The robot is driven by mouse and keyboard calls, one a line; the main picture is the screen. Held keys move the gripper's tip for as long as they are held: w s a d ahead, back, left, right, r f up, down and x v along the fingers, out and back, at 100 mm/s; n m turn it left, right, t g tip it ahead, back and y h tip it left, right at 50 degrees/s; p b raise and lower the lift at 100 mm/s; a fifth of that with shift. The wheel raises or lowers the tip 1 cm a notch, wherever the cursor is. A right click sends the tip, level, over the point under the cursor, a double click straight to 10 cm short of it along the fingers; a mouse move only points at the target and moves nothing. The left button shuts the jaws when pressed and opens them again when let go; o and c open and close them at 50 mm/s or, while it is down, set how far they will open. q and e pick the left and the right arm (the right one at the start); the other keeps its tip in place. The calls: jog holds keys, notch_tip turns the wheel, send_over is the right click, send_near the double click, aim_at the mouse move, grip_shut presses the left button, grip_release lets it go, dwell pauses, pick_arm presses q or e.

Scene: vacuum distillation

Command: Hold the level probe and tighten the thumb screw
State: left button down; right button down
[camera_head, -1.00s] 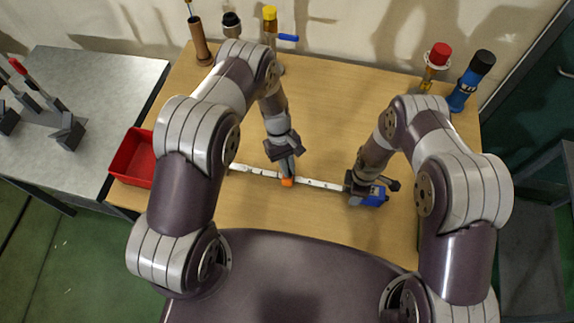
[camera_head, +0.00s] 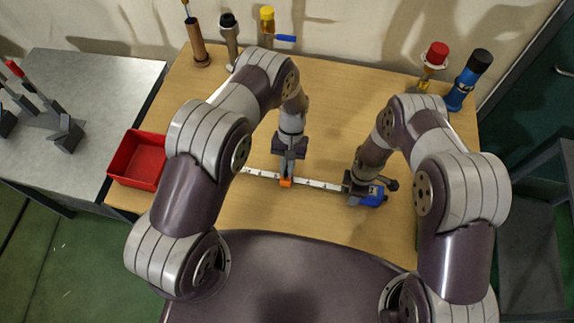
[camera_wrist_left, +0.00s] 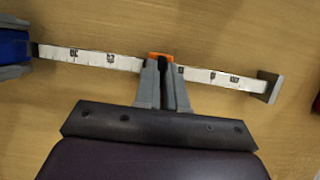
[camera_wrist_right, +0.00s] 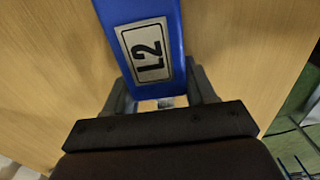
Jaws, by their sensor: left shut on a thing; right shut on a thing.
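The level probe lies across the table as a white marked strip (camera_head: 318,184) with a blue body (camera_head: 378,196) at its right end. The body carries an "L2" label (camera_wrist_right: 150,60) in the right wrist view. My right gripper (camera_head: 358,190) is shut on the blue body. An orange piece (camera_head: 286,183) sits partway along the strip. My left gripper (camera_head: 287,176) is shut at it, its fingers close together around a dark part. The orange top (camera_wrist_left: 160,55) shows past the fingertips in the left wrist view. The fingers hide most of this screw area.
A red bin (camera_head: 137,160) stands at the table's left edge. Several tools stand along the back, including a yellow-topped one (camera_head: 267,25), a red-topped one (camera_head: 434,62) and a blue one (camera_head: 466,85).

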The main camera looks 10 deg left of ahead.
dwell(0.5)
pick_arm(q)
jog(key=c, duration=1.2)
grip_release()
jog(key=v, duration=0.7)
jog(key=shift+r, duration=0.25)
jog(key=shift+w, duration=0.1)
